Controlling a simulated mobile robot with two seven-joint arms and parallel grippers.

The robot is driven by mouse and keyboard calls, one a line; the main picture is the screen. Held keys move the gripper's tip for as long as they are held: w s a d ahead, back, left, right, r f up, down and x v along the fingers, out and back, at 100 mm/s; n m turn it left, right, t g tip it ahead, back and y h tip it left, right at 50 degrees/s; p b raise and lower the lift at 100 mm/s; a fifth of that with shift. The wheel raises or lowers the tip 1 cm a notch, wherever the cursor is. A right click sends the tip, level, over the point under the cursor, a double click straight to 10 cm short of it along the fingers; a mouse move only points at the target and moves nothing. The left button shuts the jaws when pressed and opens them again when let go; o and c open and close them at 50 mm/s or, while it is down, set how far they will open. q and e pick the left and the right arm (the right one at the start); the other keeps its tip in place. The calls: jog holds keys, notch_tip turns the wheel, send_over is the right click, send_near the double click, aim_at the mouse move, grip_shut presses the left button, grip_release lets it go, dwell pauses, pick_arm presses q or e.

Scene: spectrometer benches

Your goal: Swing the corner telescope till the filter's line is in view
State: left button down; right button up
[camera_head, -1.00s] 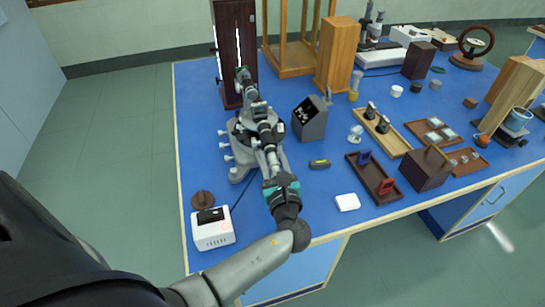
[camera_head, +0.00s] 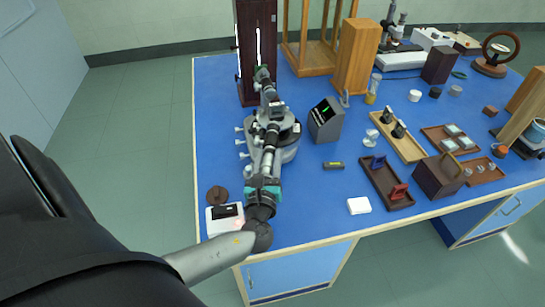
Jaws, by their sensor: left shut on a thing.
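The corner spectrometer (camera_head: 284,149) stands near the table's left edge, a grey round base with a dark tube across its top. Its telescope (camera_head: 268,163) points toward the front of the table. My left gripper (camera_head: 263,190) is shut on the telescope's near end, partly hiding it. The far tube (camera_head: 264,78) points at a dark lamp housing (camera_head: 257,40) with a bright slit. A grey box with a dark slanted screen (camera_head: 326,113) stands just right of the spectrometer; a short green line shows on the screen. My right gripper is not in view.
A white box (camera_head: 225,222) and a brown disc (camera_head: 217,194) lie close left of my gripper. A small dark block (camera_head: 333,165) and a white pad (camera_head: 358,205) lie to the right. Wooden trays (camera_head: 397,143) stand farther right.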

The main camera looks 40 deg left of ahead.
pick_arm(q)
jog(key=c, duration=0.6)
grip_release()
jog(key=shift+d, duration=0.1)
jog(key=v, duration=1.5)
jog(key=shift+s, duration=0.1)
